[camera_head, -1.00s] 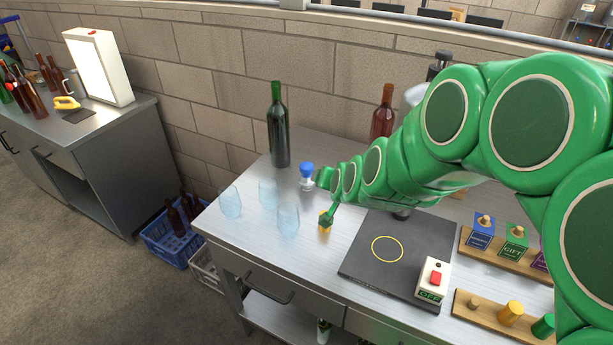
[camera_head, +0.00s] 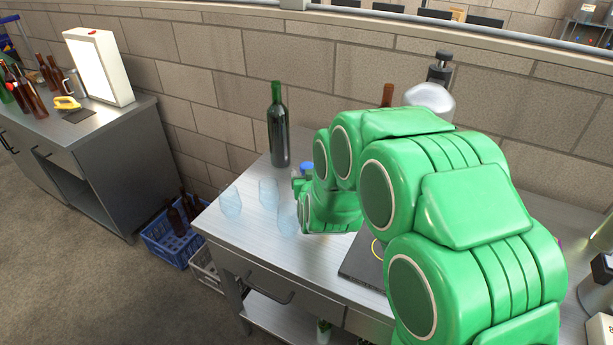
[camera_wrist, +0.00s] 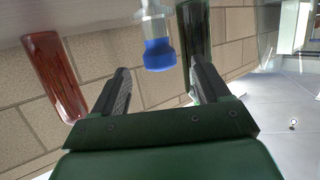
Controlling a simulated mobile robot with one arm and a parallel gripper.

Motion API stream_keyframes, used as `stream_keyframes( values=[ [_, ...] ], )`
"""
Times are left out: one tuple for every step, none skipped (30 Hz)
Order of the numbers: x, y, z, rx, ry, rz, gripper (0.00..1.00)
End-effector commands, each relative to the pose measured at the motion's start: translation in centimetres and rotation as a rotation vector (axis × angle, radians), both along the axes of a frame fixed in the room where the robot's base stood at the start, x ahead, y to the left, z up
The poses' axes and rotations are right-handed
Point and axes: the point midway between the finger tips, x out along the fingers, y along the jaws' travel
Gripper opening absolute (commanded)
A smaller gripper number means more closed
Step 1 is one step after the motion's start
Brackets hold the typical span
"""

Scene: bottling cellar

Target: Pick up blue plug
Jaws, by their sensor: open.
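The blue plug (camera_head: 307,166) stands on the metal table in front of the tall green bottle. In the head view my arm hides the gripper's fingers.
The green bottle (camera_head: 278,125) stands close behind the plug; in the wrist view it (camera_wrist: 196,30) is just right of it. A red-brown bottle (camera_wrist: 54,75) is at left there. Clear glasses (camera_head: 231,201) stand at the table's left. A dark plate (camera_head: 361,260) is partly behind my arm.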

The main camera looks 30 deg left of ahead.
Motion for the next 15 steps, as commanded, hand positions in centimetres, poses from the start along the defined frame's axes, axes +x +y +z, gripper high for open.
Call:
stream_keyframes(
  values=[
    [0.3,0.2,-0.2,-0.001,0.001,-0.001,0.76],
    [0.5,0.3,-0.3,0.0,0.001,-0.001,0.76],
    [0.8,0.5,-0.4,0.0,0.001,-0.001,0.76],
    [1.0,0.6,-0.4,0.001,0.0,-0.001,0.76],
    [1.2,0.7,-0.5,0.001,0.0,-0.001,0.76],
    [1.5,0.9,-0.5,0.001,0.0,-0.001,0.76],
    [1.6,1.0,-0.5,0.002,-0.001,-0.001,0.76],
    [1.7,1.1,-0.5,0.002,-0.001,-0.001,0.76],
    [1.8,1.1,-0.6,0.002,-0.001,-0.001,0.76],
    [1.9,1.2,-0.6,0.002,-0.001,-0.001,0.76],
    [1.9,1.2,-0.6,0.002,-0.001,-0.001,0.76],
    [2.0,1.3,-0.6,0.002,-0.001,-0.001,0.76],
    [2.2,1.4,-0.6,0.002,-0.001,-0.001,0.76],
    [2.3,1.5,-0.7,0.002,-0.001,-0.001,0.76],
    [2.5,1.6,-0.8,0.002,-0.001,-0.001,0.76]
  ],
)
